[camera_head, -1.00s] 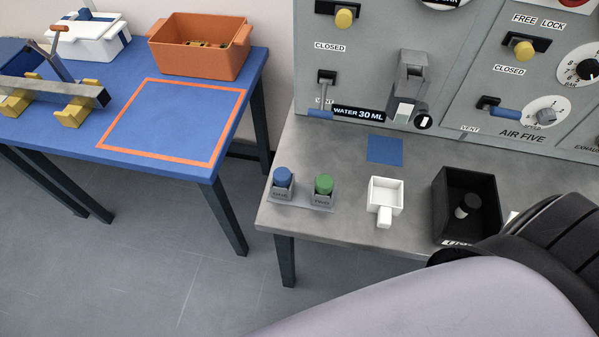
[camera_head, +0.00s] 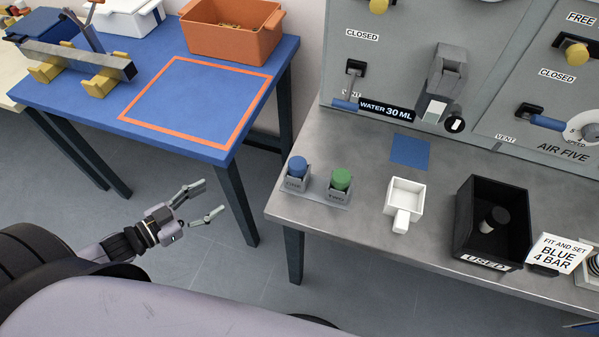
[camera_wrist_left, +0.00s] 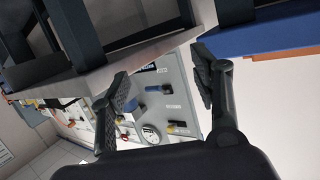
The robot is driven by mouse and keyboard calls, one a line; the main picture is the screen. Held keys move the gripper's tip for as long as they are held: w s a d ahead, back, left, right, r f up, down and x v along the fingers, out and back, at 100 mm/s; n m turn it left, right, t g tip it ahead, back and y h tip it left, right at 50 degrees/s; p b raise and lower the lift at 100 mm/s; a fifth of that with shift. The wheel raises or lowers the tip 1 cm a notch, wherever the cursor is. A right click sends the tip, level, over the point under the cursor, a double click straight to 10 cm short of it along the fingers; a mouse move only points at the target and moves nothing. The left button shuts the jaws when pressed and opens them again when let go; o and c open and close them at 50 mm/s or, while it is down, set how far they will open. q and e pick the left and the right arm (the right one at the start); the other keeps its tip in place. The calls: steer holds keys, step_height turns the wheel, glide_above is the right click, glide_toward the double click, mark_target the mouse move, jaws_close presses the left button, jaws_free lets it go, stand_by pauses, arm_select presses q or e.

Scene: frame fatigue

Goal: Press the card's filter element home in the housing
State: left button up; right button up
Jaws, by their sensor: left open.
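The card (camera_head: 556,254) reads "FIT AND SET BLUE 4 BAR" and stands at the right of the grey bench. A blue-topped filter element (camera_head: 297,167) and a green-topped one (camera_head: 341,180) stand upright in labelled holders at the bench's left front. I cannot tell for certain which fixture on the grey panel is the housing; a grey bracket-like unit (camera_head: 441,85) is mounted above the bench. My left gripper (camera_head: 208,203) is open and empty over the floor, left of the bench. Its spread fingers also show in the left wrist view (camera_wrist_left: 162,90). My right gripper is not in view.
A white scoop-like tray (camera_head: 406,190) and a black "USED" bin (camera_head: 466,236) holding a grey element (camera_head: 494,220) stand on the bench. A blue table (camera_head: 195,100) with an orange crate (camera_head: 232,45) is at upper left. A floor gap separates the tables.

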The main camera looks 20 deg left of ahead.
arm_select(q)
steer(key=s+d+r+m+g+h, duration=0.1)
steer(key=s+d+r+m+h, duration=0.15)
steer(key=d+r+h, duration=0.55)
steer(key=y, duration=0.2)
glide_toward(298, 163)
steer(key=x, duration=0.4)
steer(key=shift+s+d+r+b, duration=0.15)
steer(key=shift+s+d+b, duration=0.05)
steer(key=shift+b, duration=0.15)
steer(key=shift+w+d, duration=0.25)
steer(key=shift+d, duration=0.05)
steer(key=x, duration=0.3)
steer(key=p+x, duration=0.1)
steer(key=shift+w, duration=0.5)
steer(key=shift+w+d+f, duration=0.2)
steer(key=shift+f, duration=0.05)
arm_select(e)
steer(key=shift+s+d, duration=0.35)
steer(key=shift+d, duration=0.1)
arm_select(q)
steer(key=c, duration=1.3)
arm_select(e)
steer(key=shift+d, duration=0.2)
arm_select(q)
steer(key=shift+o, duration=0.2)
steer(key=shift+r, duration=0.1)
